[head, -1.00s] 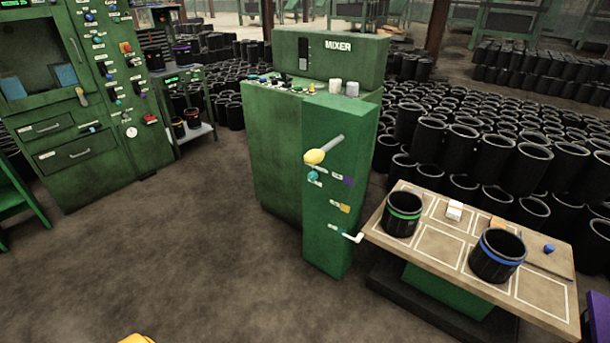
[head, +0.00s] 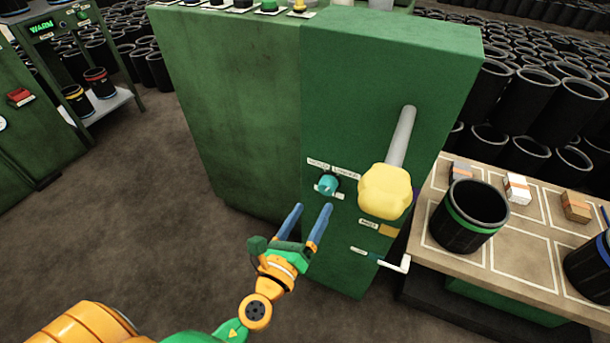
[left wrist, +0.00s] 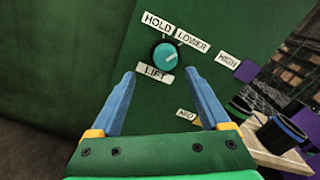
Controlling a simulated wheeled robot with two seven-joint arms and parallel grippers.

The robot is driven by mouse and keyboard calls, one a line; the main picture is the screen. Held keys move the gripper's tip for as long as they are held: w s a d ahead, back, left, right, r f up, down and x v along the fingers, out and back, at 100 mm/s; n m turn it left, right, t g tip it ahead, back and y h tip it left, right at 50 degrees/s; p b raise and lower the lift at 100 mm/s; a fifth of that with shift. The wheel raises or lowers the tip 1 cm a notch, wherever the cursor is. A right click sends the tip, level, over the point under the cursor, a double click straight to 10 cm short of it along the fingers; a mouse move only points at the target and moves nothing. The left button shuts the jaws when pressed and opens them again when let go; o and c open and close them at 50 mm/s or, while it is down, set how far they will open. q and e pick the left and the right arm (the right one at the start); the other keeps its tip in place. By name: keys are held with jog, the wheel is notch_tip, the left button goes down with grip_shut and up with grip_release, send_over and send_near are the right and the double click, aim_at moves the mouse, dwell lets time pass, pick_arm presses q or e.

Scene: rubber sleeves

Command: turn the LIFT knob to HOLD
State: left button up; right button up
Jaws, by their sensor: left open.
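The teal LIFT knob (head: 328,184) is on the front of the green mixer cabinet (head: 370,90). It also shows in the left wrist view (left wrist: 166,55), with labels HOLD (left wrist: 158,22), LOWER (left wrist: 192,39) and LIFT (left wrist: 155,73) around it. A pale mark on the knob's face lies toward its right side; I cannot tell exactly where it points. My left gripper (head: 312,208) is open and empty, its two blue fingers apart, just below the knob in the head view. Neither finger visibly touches the knob. My right gripper is not in view.
A yellow-ended lever (head: 385,192) sticks out right of the knob. A wooden table (head: 510,262) with a green-banded black sleeve (head: 468,215) stands to the right. Floor (head: 130,225) at left is clear.

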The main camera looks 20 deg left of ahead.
aim_at(325, 191)
pick_arm(q)
jog(key=w, duration=0.3)
jog(key=w+d, duration=0.1)
jog(key=w, duration=0.1)
jog(key=shift+w+r+p, duration=0.15)
jog(key=shift+r+p, duration=0.2)
jog(key=shift+p, duration=0.05)
jog(key=shift+w+f, duration=0.1)
jog(key=shift+w, duration=0.25)
jog(key=shift+c, duration=0.6)
grip_shut()
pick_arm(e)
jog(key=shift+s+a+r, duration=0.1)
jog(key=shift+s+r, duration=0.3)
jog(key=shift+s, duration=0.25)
